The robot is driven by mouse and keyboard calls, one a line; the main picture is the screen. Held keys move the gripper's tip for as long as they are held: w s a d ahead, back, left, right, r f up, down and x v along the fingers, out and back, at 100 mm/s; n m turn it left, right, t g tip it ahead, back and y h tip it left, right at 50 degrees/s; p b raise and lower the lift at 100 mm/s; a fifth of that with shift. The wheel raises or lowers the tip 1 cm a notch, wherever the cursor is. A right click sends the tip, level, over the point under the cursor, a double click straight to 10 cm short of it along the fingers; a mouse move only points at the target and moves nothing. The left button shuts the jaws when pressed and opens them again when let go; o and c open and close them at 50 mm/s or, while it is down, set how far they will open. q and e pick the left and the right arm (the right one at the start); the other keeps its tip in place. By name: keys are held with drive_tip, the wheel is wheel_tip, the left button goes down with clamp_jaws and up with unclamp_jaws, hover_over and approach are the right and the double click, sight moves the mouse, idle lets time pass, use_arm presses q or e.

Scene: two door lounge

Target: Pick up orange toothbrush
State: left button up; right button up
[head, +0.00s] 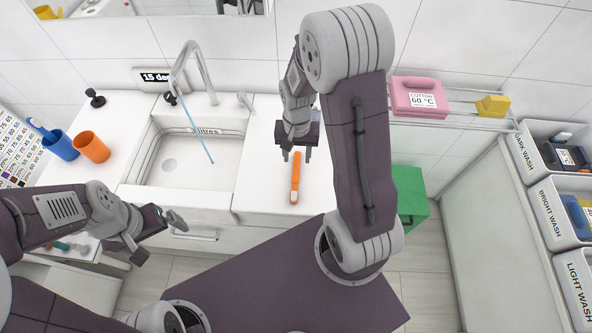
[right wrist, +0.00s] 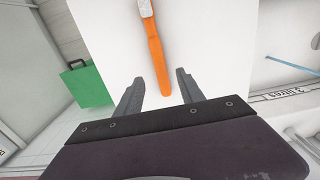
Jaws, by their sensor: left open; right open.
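The orange toothbrush (head: 295,180) lies on the white counter to the right of the sink, its length running away from me. My right gripper (head: 297,155) is open above the counter, over the far end of the toothbrush. In the right wrist view the toothbrush (right wrist: 154,50) has a white part at the top of the picture, and its orange handle points down between the open fingers of my right gripper (right wrist: 158,88). Nothing is between those fingertips that I can see held. My left gripper (head: 160,235) is open and empty in front of the counter, below the sink.
A white sink (head: 170,165) with a tap (head: 200,70) and a thin blue stick-like thing (head: 197,135) is left of the toothbrush. A blue cup (head: 62,147) and an orange cup (head: 91,147) stand further left. A green box (head: 412,195) stands right of the counter.

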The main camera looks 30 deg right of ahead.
sight(296, 166)
wheel_tip(296, 166, down, 4)
drive_tip(key=shift+s+a+f, duration=0.1)
drive_tip(key=shift+a+f, duration=0.05)
drive_tip(key=shift+f, duration=0.2)
drive_tip(key=c, duration=0.6)
clamp_jaws()
